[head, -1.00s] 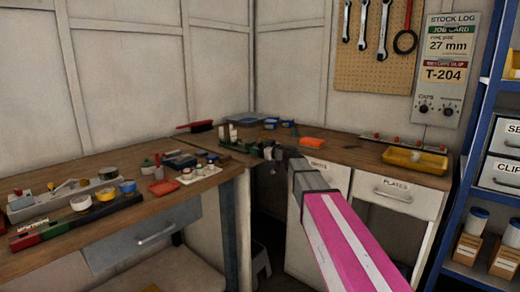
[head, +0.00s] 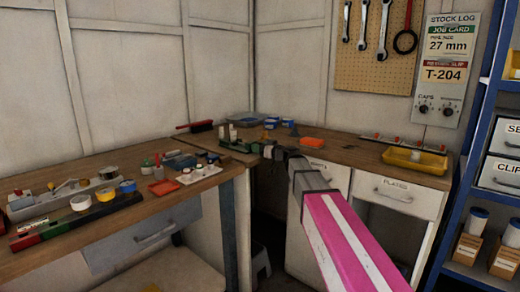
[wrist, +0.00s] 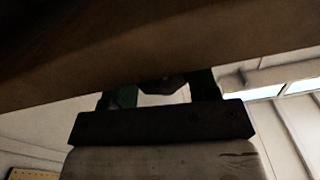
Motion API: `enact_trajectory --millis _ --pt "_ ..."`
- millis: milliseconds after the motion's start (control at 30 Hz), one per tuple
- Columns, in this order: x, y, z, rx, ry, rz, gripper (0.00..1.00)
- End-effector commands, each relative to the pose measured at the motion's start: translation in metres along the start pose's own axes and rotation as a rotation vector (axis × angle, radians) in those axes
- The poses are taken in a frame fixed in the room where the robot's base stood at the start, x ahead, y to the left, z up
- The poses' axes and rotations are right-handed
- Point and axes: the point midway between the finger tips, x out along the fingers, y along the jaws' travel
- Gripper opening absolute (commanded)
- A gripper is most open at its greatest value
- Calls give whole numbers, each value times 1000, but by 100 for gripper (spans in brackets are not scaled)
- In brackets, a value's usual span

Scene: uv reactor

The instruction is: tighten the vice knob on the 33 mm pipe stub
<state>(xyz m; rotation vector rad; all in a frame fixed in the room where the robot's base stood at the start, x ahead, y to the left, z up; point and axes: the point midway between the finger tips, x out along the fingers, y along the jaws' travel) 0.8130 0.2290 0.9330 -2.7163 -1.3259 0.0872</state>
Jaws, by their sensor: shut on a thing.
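My gripper (head: 268,152) is at the front edge of the bench near the corner, beside the green vice (head: 240,156). In the wrist view its two dark fingers (wrist: 158,95) are close around a small dark piece (wrist: 162,86), which looks like the vice knob. The brown bench edge (wrist: 130,55) crosses above and hides most of the vice. Pale upright cylinders (head: 229,134) stand behind the vice in the head view. I cannot tell which one is the pipe stub or whether it sits in the jaws.
An orange block (head: 312,144) and a yellow tray (head: 414,160) are on the right bench (head: 358,154). A white tray of small parts (head: 199,174) and several pots are on the left bench. The drawer cabinet (head: 395,193) is under the right bench.

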Motion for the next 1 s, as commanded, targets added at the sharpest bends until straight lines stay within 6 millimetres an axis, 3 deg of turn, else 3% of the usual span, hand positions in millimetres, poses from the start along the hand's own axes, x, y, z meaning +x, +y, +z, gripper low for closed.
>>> enact_trajectory --millis 233,267,300,333,667,767,1000 --pt "0 0 0 2 0 -1 31" --pt "0 0 0 1 0 -1 61" --pt "0 0 0 1 0 -1 74" --pt "0 0 0 1 0 -1 80" --pt "-3 0 0 0 0 0 80" --pt "-12 -1 0 0 0 1 80" --pt "-56 -2 0 0 1 2 80"
